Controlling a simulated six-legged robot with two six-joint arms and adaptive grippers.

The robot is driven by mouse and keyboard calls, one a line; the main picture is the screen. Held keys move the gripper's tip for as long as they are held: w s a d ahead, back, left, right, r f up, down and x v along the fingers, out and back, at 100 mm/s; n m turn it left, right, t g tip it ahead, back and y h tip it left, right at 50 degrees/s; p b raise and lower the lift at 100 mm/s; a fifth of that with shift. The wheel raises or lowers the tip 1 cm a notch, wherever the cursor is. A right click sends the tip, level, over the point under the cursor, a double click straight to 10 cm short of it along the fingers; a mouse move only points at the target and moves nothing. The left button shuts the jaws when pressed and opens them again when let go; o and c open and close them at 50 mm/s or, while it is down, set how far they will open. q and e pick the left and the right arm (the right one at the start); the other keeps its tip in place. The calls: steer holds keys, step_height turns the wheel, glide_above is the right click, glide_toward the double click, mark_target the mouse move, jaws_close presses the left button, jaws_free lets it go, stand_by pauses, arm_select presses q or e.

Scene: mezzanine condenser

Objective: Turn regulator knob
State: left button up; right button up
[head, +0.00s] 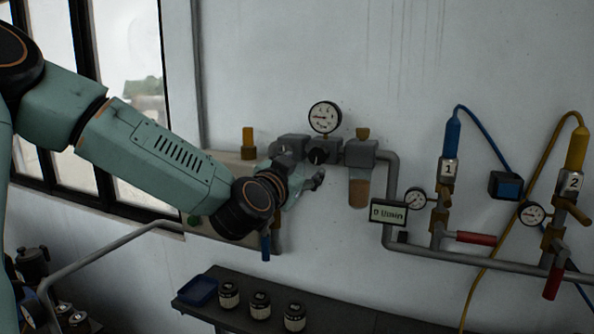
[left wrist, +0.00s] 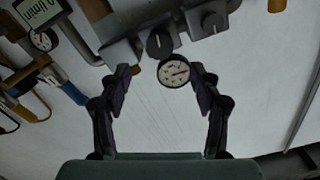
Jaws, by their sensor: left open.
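The black regulator knob (head: 318,156) faces out from a grey wall-mounted body, under a round white gauge (head: 324,117). In the left wrist view, which looks upside down, the knob (left wrist: 160,43) shows just past the fingertips, with the gauge (left wrist: 173,71) between the fingers. A second round knob (left wrist: 213,22) sits beside it. My left gripper (head: 312,182) is in front of the pipework, just below the knob in the head view. Its two fingers (left wrist: 164,76) are spread and empty. No contact with the knob shows. My right gripper is out of view.
A digital flow display (head: 388,213) hangs right of the filter bowl (head: 359,192). Valves with red handles (head: 476,238) and blue and yellow hoses are farther right. A dark shelf (head: 350,318) below holds a blue tray (head: 198,291) and several small jars.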

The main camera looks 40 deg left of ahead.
arm_select(q)
steer(key=shift+v, duration=1)
steer(key=shift+w, duration=0.1)
